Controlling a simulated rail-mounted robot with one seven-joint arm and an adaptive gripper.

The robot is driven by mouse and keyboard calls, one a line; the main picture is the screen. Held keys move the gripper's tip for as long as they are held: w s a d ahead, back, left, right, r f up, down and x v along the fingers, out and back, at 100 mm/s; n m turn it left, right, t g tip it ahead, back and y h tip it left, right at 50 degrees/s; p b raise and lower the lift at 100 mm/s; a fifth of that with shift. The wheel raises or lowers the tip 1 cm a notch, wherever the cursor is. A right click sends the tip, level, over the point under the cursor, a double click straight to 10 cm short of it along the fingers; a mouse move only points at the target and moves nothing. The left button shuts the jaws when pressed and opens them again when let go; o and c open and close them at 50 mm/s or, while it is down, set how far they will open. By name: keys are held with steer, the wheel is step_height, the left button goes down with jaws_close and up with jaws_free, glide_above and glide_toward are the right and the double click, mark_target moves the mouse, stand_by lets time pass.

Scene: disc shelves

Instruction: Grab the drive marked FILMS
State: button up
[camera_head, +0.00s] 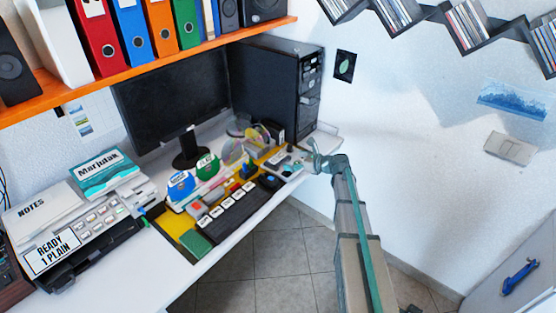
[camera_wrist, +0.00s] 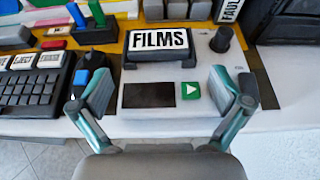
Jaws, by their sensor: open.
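The drive marked FILMS (camera_wrist: 158,42) is a dark block with a white label in black letters. It sits at the back of a light grey panel (camera_wrist: 135,118) with a dark screen, a green play button and a knob. My gripper (camera_wrist: 164,92) is open and empty in the wrist view, its fingers on either side of the panel's front part. The drive is ahead of the fingertips, between their lines and apart from them. In the head view my gripper (camera_head: 315,160) is at the desk's right end; I cannot read the FILMS label there.
A black keyboard (camera_wrist: 32,88) with labelled keys lies left of the panel, with small blue and black items (camera_wrist: 92,20) beside it. A PC tower (camera_head: 285,85) and monitor (camera_head: 172,90) stand behind. An orange shelf (camera_head: 200,50) with binders hangs above.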

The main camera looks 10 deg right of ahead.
mark_target(279, 158)
steer(key=x, duration=0.3)
steer(key=shift+w+a+p, duration=0.35)
steer(key=shift+p, duration=0.15)
steer(key=p+x, duration=0.1)
steer(key=x, duration=0.3)
steer(key=shift+c, duration=0.3)
steer(key=shift+s+f, duration=0.1)
steer(key=shift+f, duration=0.05)
steer(key=c, duration=0.9)
